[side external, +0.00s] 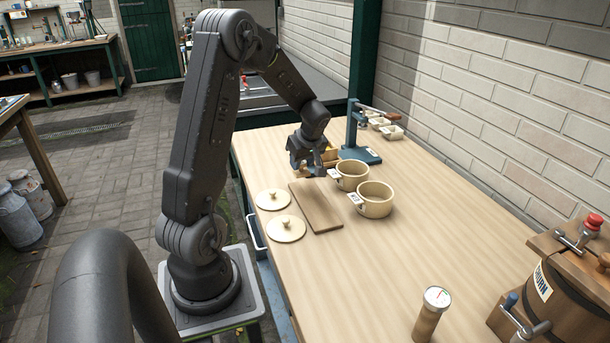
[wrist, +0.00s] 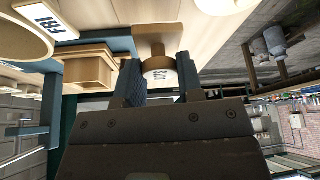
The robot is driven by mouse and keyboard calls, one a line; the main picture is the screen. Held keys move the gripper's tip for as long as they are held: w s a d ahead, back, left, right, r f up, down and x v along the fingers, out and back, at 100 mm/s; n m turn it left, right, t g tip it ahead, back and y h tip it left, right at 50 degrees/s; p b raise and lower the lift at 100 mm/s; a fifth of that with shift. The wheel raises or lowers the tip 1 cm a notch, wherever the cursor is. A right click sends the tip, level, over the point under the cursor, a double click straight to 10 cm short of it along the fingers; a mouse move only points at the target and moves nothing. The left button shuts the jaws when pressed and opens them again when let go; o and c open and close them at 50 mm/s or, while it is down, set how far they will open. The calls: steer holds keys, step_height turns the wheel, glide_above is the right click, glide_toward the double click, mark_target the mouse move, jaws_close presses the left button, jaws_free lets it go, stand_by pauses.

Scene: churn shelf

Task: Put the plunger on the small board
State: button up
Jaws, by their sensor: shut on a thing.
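Two round lids (side external: 273,199) (side external: 286,229) lie left of the board. Two labelled pots (side external: 351,176) (side external: 375,200) stand to its right. A wooden box (side external: 331,156) and blue stand (side external: 358,150) are behind. A thermometer (side external: 431,314) and churn (side external: 560,290) are nearer.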

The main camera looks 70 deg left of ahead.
mark_target(306, 172)
steer(key=shift+w+d+f, duration=0.15)
steer(key=shift+w+f, duration=0.05)
steer(key=shift+w, duration=0.2)
steer(key=shift+f, duration=2.05)
steer(key=shift+f, duration=0.15)
steer(key=o, duration=0.9)
